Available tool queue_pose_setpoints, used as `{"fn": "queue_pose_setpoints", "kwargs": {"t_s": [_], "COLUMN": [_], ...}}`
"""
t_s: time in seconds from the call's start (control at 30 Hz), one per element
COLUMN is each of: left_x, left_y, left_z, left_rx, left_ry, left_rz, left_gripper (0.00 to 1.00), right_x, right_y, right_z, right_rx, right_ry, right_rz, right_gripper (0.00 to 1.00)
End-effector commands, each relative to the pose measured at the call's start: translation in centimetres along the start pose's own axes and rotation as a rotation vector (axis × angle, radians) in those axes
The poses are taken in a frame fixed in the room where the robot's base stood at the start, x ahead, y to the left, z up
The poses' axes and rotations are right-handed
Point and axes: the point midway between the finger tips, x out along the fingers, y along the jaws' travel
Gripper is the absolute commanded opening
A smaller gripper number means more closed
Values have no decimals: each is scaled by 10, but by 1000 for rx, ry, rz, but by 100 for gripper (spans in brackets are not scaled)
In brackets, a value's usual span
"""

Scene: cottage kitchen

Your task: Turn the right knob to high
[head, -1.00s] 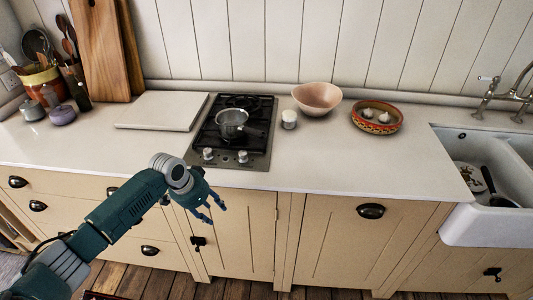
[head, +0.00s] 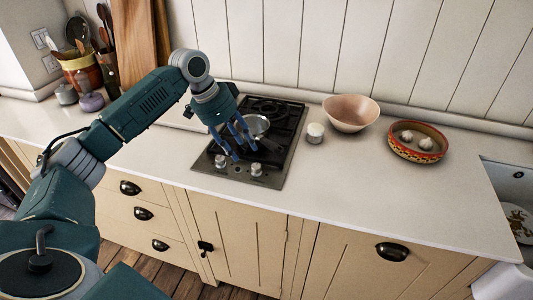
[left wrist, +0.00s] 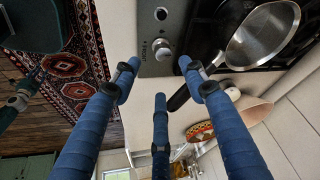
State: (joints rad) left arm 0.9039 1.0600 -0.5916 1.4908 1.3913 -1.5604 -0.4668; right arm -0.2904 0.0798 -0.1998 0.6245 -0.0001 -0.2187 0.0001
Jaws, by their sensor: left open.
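The right knob (head: 256,170) is a silver knob on the front strip of the black stove. The left knob (head: 220,161) is beside it. In the left wrist view the right knob (left wrist: 162,50) shows just beyond my fingertips, and the left knob (left wrist: 160,14) is at the top edge. My left gripper (head: 243,153) is open, its blue fingers pointing down over the stove front, with a gap to the right knob. The same fingers show spread and empty in the left wrist view (left wrist: 160,82).
A metal saucepan (left wrist: 265,35) sits on the burners, partly behind my fingers in the head view. Its dark handle (left wrist: 181,97) points out near one fingertip. A white jar (head: 315,133), pink bowl (head: 350,112) and patterned dish (head: 417,151) stand to the right.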

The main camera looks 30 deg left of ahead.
Motion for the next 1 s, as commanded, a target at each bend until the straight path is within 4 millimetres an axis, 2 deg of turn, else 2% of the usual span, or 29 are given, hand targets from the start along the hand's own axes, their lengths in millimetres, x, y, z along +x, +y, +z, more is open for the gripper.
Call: {"fn": "queue_pose_setpoints", "kwargs": {"t_s": [0.07, 0.17, 0.27, 0.5, 0.6, 0.8, 0.9, 1.0], "left_x": [-8, -4, 9, 55, 72, 93, 97, 98], "left_y": [-4, -4, -3, -3, -3, -3, -4, -4], "left_z": [0, 0, 0, -1, -1, -1, -1, 0], "left_rx": [-4, -4, -4, -6, -5, -5, -4, -4], "left_ry": [6, 8, 7, 6, 7, 8, 9, 8], "left_rz": [0, 3, 6, 5, 4, 2, 0, 0], "left_gripper": [43, 43, 43, 43, 43, 43, 43, 43], "right_x": [0, -1, -5, -17, -21, -23, -23, -23], "right_y": [2, 4, 3, -3, -4, -1, 0, 0], "right_z": [-6, -12, -8, 27, 30, 12, 0, -4], "right_rx": [1, 2, 2, 1, 0, -1, -1, -1], "right_ry": [7, 14, 9, -40, -45, -21, -1, 4], "right_rz": [2, 4, 3, -4, -5, -2, 0, 0], "right_gripper": [40, 40, 40, 40, 40, 40, 40, 40]}}
